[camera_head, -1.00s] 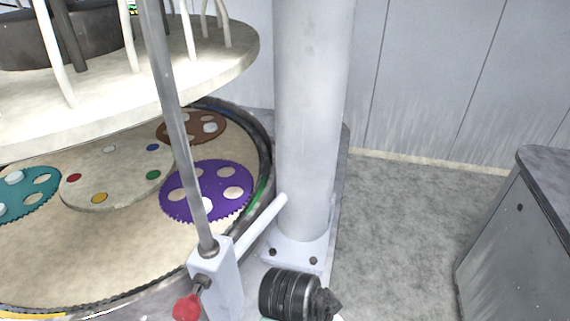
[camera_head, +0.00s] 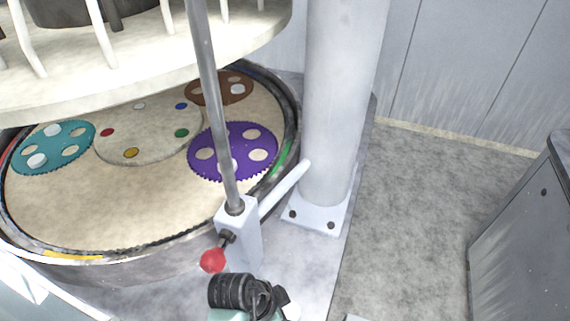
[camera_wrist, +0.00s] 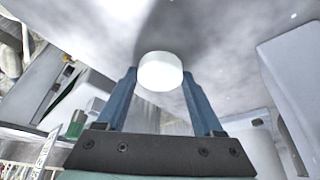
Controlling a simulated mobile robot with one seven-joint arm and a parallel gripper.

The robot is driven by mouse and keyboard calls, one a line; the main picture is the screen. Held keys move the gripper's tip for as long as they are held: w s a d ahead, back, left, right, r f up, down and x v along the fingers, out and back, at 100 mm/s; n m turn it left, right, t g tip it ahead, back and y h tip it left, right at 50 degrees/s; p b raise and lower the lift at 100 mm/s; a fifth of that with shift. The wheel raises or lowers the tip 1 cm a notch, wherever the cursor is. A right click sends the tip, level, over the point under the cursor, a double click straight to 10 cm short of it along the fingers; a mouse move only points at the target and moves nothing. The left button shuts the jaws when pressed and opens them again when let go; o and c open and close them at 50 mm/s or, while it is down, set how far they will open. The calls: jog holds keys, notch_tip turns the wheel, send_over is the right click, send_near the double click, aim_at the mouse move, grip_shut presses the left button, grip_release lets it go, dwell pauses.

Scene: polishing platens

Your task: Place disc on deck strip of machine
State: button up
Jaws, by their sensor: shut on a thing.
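A small white disc (camera_wrist: 160,72) is held between the two blue fingers of my gripper (camera_wrist: 159,84) in the wrist view. The fingers are shut on its sides near their tips. In the head view my wrist is at the bottom, and a small white piece (camera_head: 292,312) at its right may be the disc; the fingers cannot be made out there. The machine's grey deck strip (camera_head: 285,265) lies between the round platen and the floor, just beyond my wrist. The bare deck shows no disc. Whether the held disc touches anything cannot be told.
A post with a red knob (camera_head: 212,260) rises close to my wrist. A thick white column (camera_head: 342,120) stands on the deck. The platen (camera_head: 110,205) carries teal (camera_head: 52,147), purple (camera_head: 232,152) and brown (camera_head: 218,88) carriers with white discs. A grey cabinet (camera_head: 525,240) stands right.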

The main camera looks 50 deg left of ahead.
jog(key=shift+f, duration=0.25)
jog(key=shift+f, duration=0.2)
jog(key=o, duration=1.5)
jog(key=shift+c, duration=0.2)
